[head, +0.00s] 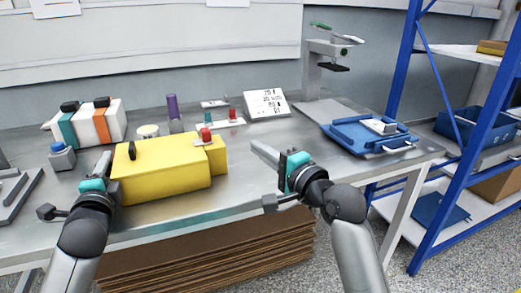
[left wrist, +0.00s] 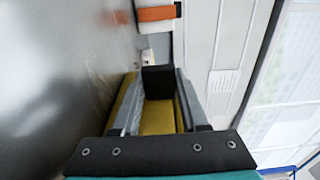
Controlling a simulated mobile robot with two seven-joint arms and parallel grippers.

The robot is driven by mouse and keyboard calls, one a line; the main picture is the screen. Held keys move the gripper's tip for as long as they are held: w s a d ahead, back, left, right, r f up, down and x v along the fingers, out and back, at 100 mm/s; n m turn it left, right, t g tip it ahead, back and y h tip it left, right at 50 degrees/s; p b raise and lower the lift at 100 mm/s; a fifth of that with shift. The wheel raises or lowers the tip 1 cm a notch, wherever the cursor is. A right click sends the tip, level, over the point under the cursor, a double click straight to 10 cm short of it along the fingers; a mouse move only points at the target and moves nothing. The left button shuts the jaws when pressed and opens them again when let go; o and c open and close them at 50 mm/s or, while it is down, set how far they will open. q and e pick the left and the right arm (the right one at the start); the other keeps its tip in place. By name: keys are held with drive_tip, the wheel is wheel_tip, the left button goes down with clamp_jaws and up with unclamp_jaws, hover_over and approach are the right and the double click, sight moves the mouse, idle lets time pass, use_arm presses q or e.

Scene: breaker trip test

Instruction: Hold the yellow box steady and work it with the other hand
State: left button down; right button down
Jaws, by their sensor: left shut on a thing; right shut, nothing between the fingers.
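The yellow box (head: 165,172) lies on the workbench at the left, with a lower step at its right end. A black part (head: 131,151) stands up on its left side, and a red button (head: 205,134) sits near the right end. My left gripper (head: 104,160) is at the box's left end, shut on it. In the left wrist view its fingers (left wrist: 157,100) flank yellow surface and a black block (left wrist: 158,82); the exact contact is partly hidden. My right gripper (head: 262,150) is shut and empty, right of the box and apart from it.
A blue tray (head: 350,136) and a grey stand (head: 312,75) are at the right. A blue-framed shelf (head: 427,195) stands beyond the bench's right end.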

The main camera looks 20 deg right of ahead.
use_arm(q)
drive_tip(key=shift+r, duration=0.1)
drive_tip(key=shift+c, duration=1.8)
unclamp_jaws()
